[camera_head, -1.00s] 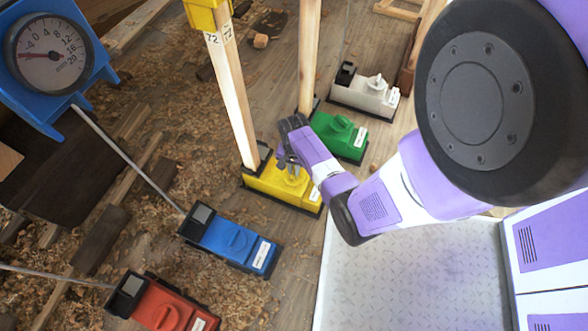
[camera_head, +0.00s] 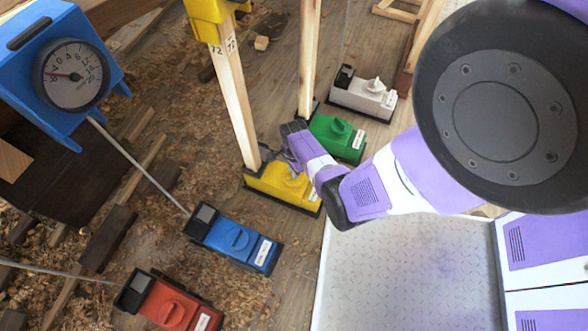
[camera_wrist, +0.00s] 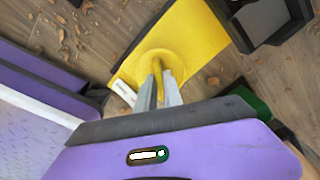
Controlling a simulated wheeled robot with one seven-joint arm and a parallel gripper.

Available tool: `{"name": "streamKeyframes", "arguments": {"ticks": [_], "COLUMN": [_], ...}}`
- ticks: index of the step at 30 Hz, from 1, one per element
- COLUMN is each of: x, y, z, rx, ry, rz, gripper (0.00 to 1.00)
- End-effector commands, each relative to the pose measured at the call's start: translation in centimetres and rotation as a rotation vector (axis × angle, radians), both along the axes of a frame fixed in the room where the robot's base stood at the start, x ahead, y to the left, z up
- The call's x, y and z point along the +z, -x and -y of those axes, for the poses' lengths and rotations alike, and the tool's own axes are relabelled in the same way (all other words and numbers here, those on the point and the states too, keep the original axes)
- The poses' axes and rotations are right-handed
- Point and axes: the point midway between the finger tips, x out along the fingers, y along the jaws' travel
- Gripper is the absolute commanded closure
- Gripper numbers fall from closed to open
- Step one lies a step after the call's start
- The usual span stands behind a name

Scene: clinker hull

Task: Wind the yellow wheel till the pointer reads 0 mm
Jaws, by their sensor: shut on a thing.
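The yellow unit (camera_head: 268,183) sits on the floor at the foot of a wooden post. Its yellow wheel (camera_wrist: 146,62) is a round disc with a raised grip, seen from close above in the wrist view. My gripper (camera_wrist: 158,82) is shut on the wheel's grip, with a finger on each side. In the head view my gripper (camera_head: 292,169) reaches down to the yellow unit and partly hides the wheel. A yellow box (camera_head: 207,22) tops the post above that unit. No dial face or pointer shows on this box.
A blue gauge (camera_head: 70,75) at upper left has a rod down to a blue unit (camera_head: 234,240). Red (camera_head: 168,305), green (camera_head: 338,135) and white (camera_head: 363,97) units stand nearby. The green one is close behind my gripper. Wood shavings cover the left floor.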

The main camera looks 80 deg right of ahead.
Motion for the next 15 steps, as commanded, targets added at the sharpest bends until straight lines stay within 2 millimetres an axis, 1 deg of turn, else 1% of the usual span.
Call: {"name": "streamKeyframes", "arguments": {"ticks": [3, 9, 15], "x": [0.11, 0.03, 0.0], "y": [-0.04, -0.01, -0.04], "z": [-0.11, -0.09, -0.08], "rx": [-0.086, -0.203, -0.27], "ry": [-0.002, -0.002, -0.002], "rz": [-0.001, 0.001, 0.001], "gripper": [1.0, 1.0, 1.0]}}
